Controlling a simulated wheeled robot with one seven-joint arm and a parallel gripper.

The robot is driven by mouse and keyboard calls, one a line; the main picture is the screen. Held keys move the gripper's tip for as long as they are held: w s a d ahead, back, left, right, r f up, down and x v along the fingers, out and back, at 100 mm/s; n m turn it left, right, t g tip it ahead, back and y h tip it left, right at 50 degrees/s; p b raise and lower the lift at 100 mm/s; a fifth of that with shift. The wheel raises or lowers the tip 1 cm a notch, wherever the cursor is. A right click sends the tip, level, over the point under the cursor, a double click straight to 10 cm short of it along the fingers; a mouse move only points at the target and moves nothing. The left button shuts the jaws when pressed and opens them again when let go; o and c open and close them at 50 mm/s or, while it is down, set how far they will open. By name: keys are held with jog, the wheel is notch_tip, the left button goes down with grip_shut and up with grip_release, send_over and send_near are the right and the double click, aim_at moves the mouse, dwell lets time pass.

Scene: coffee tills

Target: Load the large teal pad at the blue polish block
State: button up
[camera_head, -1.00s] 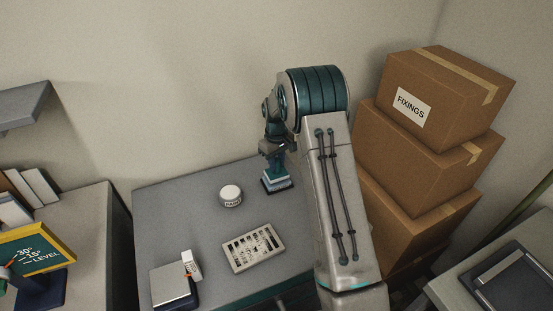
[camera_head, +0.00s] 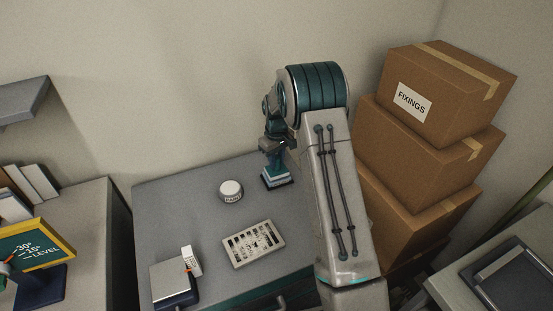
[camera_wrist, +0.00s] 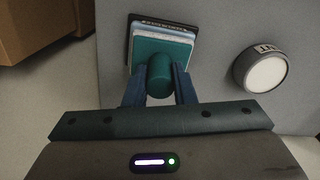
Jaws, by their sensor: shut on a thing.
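The teal pad (camera_wrist: 174,50) is square with an upright round teal knob (camera_wrist: 160,73) on top. My gripper (camera_wrist: 160,85) is shut on the knob, one blue finger on each side. Directly under the pad lies a pale block with a light-blue edge (camera_wrist: 165,27), on a dark base with small unreadable print. In the head view my gripper (camera_head: 272,148) points down at the back right of the grey table, with the pale blue block (camera_head: 276,179) below it. The pad looks flat and roughly lined up over the block. Whether they touch is hard to tell.
A round white-lidded tin (camera_head: 231,190) stands left of the block; it also shows in the wrist view (camera_wrist: 265,75). A slotted tray (camera_head: 253,244) and a square-topped scale-like item (camera_head: 172,280) lie nearer the front. Stacked cardboard boxes (camera_head: 430,155) stand right of my arm.

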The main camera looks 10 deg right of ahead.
aim_at(277, 157)
jog(key=shift+f+b, duration=0.45)
jog(key=shift+f, duration=0.05)
dwell(1.6)
jog(key=shift+r+p, duration=1.75)
jog(key=shift+r, duration=1.8)
